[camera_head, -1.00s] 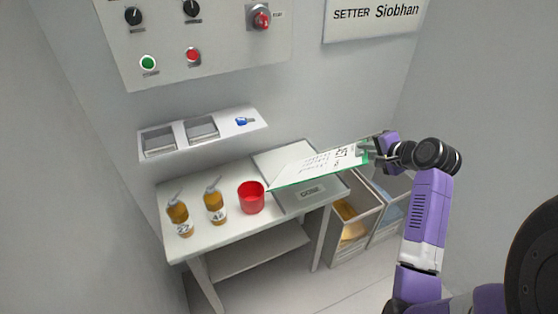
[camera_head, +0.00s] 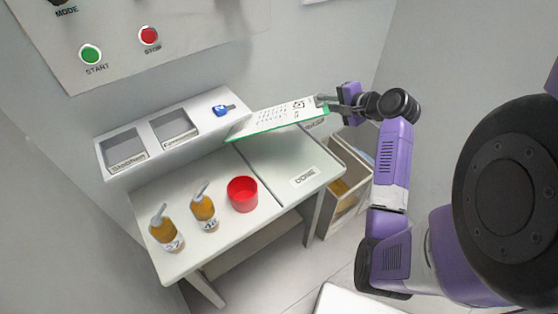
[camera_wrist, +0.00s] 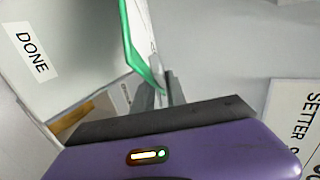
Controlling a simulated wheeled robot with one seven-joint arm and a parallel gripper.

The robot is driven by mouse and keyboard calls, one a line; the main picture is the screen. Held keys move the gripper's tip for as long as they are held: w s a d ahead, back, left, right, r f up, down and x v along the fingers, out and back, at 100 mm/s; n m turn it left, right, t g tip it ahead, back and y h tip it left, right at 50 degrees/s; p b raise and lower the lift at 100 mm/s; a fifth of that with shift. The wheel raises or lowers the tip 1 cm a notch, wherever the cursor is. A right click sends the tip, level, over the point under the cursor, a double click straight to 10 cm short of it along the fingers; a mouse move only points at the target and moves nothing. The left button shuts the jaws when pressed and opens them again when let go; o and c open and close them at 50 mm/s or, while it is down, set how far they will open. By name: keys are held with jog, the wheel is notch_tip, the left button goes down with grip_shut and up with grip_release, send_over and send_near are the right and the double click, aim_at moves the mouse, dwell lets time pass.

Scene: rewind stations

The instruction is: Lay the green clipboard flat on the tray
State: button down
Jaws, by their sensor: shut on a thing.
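The green clipboard (camera_head: 275,119), with a white printed sheet on it, is held in the air by my gripper (camera_head: 328,101). My gripper is shut on the clipboard's right end, and the board reaches out to the left, tilted. In the head view it hangs over the back part of the tray (camera_head: 270,169), a flat grey-white surface marked DONE, and hides part of it. In the wrist view the clipboard's green edge (camera_wrist: 137,45) runs up from the jaws, with the DONE tray (camera_wrist: 60,85) beside it on the left. The bare front part of the tray is empty.
A red cup (camera_head: 242,194) stands just left of the tray, with two amber pump bottles (camera_head: 204,212) (camera_head: 166,232) further left. A shelf (camera_head: 110,168) with two bins and a blue item (camera_head: 224,109) is behind. A crate (camera_head: 345,205) stands below right.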

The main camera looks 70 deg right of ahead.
notch_tip(320, 180, down, 9)
jog(key=b, duration=0.7)
jog(key=c, duration=1.5)
grip_release()
jog(key=shift+s+r, duration=0.1)
jog(key=shift+r, duration=0.05)
